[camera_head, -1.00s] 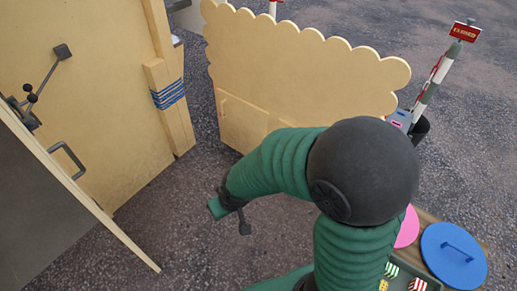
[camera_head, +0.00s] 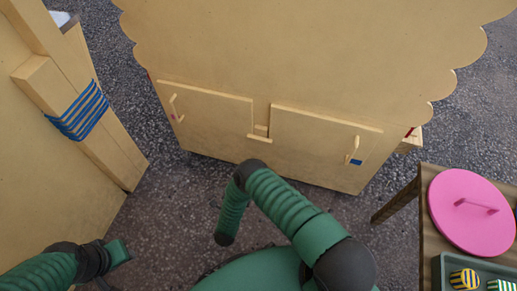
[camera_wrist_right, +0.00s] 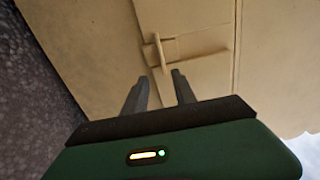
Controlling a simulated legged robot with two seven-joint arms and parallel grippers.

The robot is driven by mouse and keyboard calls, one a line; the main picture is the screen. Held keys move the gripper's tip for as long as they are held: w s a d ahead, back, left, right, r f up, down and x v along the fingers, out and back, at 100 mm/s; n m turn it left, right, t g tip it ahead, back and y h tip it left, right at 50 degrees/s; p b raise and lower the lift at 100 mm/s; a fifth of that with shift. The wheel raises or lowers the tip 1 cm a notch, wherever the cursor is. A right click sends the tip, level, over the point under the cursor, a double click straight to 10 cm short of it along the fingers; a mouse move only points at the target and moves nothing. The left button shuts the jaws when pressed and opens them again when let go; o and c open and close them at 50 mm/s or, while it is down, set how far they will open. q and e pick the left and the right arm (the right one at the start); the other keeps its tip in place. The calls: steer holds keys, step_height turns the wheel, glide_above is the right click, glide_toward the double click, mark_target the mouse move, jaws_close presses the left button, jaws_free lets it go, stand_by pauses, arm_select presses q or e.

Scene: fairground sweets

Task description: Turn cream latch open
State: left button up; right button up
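The cream latch (camera_head: 260,138) is a small bar lying crosswise between two low doors in the scalloped cream cabinet (camera_head: 330,60). In the right wrist view a cream bar fitting that looks like this latch (camera_wrist_right: 162,52) lies just beyond my fingertips. My right gripper (camera_wrist_right: 160,82) is open and empty, its two dark fingers apart and pointing at the panel; I cannot tell whether they touch it. In the head view my right arm bends down below the doors, and its gripper is not clearly visible. My left gripper (camera_head: 118,252) is at lower left, away from the cabinet; its fingers are unclear.
The left door (camera_head: 210,112) and right door (camera_head: 315,140) look shut, each with a handle. A cream wall with a post bound in blue rope (camera_head: 80,112) stands at left. A wooden table (camera_head: 430,210) at right carries a pink lid (camera_head: 470,212) and a sweets tray (camera_head: 440,270).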

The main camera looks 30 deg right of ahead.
mark_target(260, 139)
steer(key=b+x, duration=0.6)
steer(key=x, duration=0.9)
steer(key=shift+w+a, duration=0.15)
steer(key=shift+a, duration=0.05)
steer(key=shift+r, duration=0.1)
steer(key=shift+c, duration=0.4)
jaws_close()
